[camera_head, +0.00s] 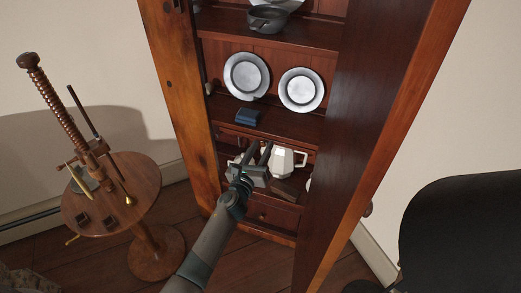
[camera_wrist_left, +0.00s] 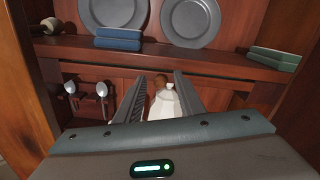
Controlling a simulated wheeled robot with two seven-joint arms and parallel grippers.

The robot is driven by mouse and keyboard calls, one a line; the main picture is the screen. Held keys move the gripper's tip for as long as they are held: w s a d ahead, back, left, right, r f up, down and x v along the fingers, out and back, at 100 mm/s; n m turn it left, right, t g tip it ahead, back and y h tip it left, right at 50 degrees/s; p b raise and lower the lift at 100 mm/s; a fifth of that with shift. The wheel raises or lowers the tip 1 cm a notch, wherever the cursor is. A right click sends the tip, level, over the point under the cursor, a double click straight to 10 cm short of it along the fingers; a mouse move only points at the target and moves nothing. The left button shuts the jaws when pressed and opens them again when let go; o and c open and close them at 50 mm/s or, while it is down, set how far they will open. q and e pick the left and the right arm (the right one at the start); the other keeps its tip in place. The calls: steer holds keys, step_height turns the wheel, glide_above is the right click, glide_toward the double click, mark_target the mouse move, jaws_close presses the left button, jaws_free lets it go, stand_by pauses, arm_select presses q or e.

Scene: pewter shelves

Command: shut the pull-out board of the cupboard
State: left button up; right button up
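The wooden cupboard (camera_head: 375,120) stands open-fronted before me, and its shelf front also shows in the left wrist view (camera_wrist_left: 220,65). I cannot tell for sure which part is the pull-out board; a low drawer front (camera_head: 272,214) shows below my gripper. My left gripper (camera_head: 259,154) reaches into the opening under the plate shelf. In the left wrist view its two fingers (camera_wrist_left: 160,80) stand apart with nothing held between them. A white jug (camera_head: 284,161) stands behind the fingers, and it shows between them in the left wrist view (camera_wrist_left: 163,105). My right gripper is not in view.
Two grey plates (camera_head: 246,76) stand on the shelf above, with a blue book-like item (camera_head: 248,117) at the front. A dark pot (camera_head: 267,18) is higher up. A round side table (camera_head: 140,185) stands left. A dark rounded object (camera_head: 465,225) is at right.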

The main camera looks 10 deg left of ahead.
arm_select(q)
steer(key=shift+s, duration=0.1)
steer(key=s+a, duration=0.2)
steer(key=s, duration=1.5)
steer(key=shift+a, duration=0.2)
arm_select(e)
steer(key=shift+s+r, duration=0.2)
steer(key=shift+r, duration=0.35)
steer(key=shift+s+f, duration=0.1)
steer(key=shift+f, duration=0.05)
